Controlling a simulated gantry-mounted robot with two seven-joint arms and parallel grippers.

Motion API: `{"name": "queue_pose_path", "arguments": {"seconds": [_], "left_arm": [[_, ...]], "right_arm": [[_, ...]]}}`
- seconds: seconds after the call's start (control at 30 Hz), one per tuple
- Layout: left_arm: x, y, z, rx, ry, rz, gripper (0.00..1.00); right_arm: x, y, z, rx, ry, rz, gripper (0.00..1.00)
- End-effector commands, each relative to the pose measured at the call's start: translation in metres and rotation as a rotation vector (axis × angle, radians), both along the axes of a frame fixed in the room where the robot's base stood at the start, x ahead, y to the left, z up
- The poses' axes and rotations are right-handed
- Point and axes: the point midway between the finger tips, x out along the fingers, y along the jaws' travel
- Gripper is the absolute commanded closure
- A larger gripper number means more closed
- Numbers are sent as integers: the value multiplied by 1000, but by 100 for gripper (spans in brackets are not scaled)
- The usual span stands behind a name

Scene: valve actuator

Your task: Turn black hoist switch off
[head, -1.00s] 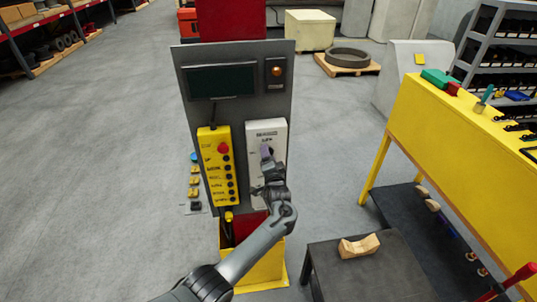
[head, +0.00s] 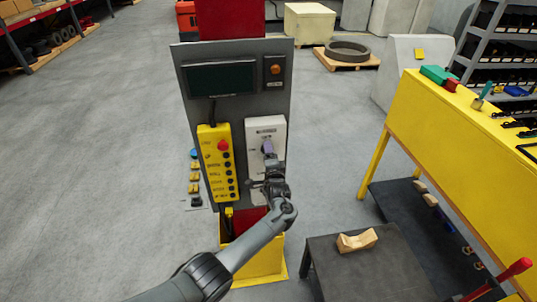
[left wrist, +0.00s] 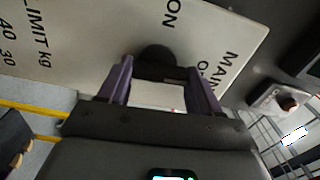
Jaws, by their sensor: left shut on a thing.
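The black hoist switch (left wrist: 157,58) is a dark round knob on the white switch box (head: 264,132), near the printed words ON and MAIN. My left gripper (head: 267,152) is at the front of this box and hides most of the knob in the head view. In the left wrist view, its two purple-padded fingers (left wrist: 158,82) are on either side of the knob, shut on it. The knob's pointer direction is hidden. My right gripper is in neither view.
A yellow pendant (head: 218,165) with a red button and several black buttons hangs left of the switch box on the grey panel (head: 233,107). A dark table (head: 375,275) with a wooden block (head: 357,241) stands at the lower right, beside a yellow bench (head: 450,130).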

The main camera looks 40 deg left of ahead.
Motion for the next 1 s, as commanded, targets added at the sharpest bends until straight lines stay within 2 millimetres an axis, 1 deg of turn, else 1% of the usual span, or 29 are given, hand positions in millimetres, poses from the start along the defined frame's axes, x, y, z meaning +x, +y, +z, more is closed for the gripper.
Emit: {"name": "queue_pose_path", "arguments": {"seconds": [0.1,0.13,0.27,0.3,0.67,0.87,1.0], "left_arm": [[0,0,1,0,-1,0,67],[0,0,1,-1,-2,0,33],[0,0,1,-1,-2,0,13],[0,0,1,-1,-2,0,11],[-2,-2,0,-1,-1,0,11],[-13,-15,0,-1,-2,-2,11],[-27,-30,-1,-2,-2,-2,11]], "right_arm": [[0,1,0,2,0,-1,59],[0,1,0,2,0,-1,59],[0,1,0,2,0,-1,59],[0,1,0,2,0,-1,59],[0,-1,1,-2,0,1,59],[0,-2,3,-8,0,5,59],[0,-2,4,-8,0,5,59]]}}
